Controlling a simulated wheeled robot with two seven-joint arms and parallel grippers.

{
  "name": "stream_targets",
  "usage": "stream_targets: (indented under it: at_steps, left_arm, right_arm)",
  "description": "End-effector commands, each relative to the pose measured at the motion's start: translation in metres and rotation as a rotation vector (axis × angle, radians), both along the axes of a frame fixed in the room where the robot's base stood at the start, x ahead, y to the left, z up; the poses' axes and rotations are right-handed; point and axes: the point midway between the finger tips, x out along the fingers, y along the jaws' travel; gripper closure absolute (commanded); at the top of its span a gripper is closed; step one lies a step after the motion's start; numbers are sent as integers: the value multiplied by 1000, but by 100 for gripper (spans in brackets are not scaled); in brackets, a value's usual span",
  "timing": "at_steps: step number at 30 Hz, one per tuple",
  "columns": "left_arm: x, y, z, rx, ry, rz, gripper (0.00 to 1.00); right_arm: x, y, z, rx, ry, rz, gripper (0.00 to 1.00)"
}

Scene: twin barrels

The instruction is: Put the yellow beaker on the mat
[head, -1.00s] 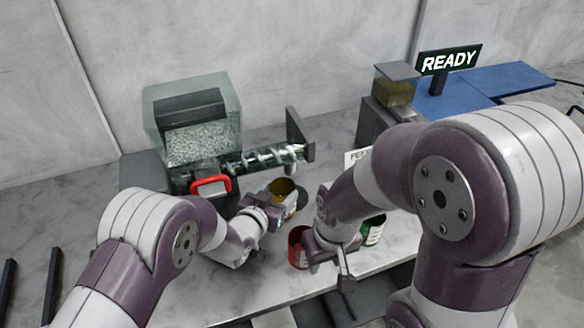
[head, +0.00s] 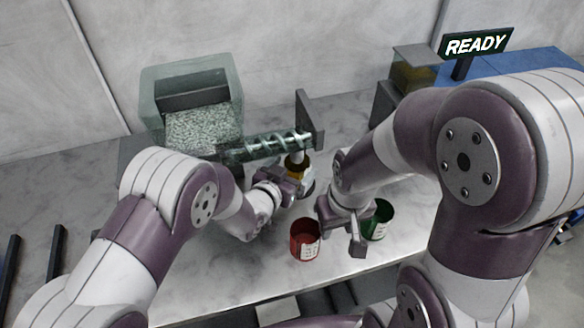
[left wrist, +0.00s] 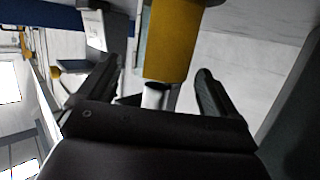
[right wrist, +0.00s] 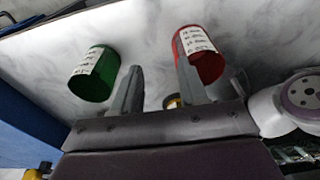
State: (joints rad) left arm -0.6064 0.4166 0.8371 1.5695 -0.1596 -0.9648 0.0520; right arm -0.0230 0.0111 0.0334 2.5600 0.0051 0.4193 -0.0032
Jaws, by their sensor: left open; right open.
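The yellow beaker (head: 299,171) stands below the outlet end of the clear auger tube in the head view. My left gripper (head: 288,184) is open beside it. In the left wrist view the beaker's yellow side (left wrist: 172,48) shows between and beyond the spread fingers (left wrist: 160,85); contact cannot be told. My right gripper (head: 357,243) is open and empty, near the red beaker (head: 304,240) and green beaker (head: 380,218). The red (right wrist: 200,55) and green (right wrist: 93,75) beakers also show in the right wrist view. I cannot clearly make out the mat.
A clear hopper of pale granules (head: 200,125) feeds the auger tube (head: 270,145), which ends at a dark upright plate (head: 309,120). A READY sign (head: 476,43) stands at back right. The marble table (head: 240,275) is clear at its front left.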

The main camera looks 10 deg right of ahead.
Motion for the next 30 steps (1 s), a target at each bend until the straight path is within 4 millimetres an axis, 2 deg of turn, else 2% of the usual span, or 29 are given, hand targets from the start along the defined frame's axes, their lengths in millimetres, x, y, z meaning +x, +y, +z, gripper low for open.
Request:
stream_targets:
  at_steps: [4, 9, 16, 21, 30]
  left_arm:
    - [-13, 13, 11, 0, 1, 1, 7]
    - [-46, 43, 26, 2, 3, 1, 7]
    - [-78, 72, 36, 0, 1, 1, 7]
    - [-84, 78, 36, -1, -1, 0, 7]
    - [-84, 77, 35, -1, -1, 0, 7]
  right_arm:
    - [0, 0, 14, 0, 0, 0, 57]
    - [0, 0, 37, 0, -1, 0, 57]
    - [0, 0, 51, 0, 0, 0, 57]
    - [0, 0, 52, 0, 0, 0, 57]
    - [0, 0, 51, 0, 0, 0, 57]
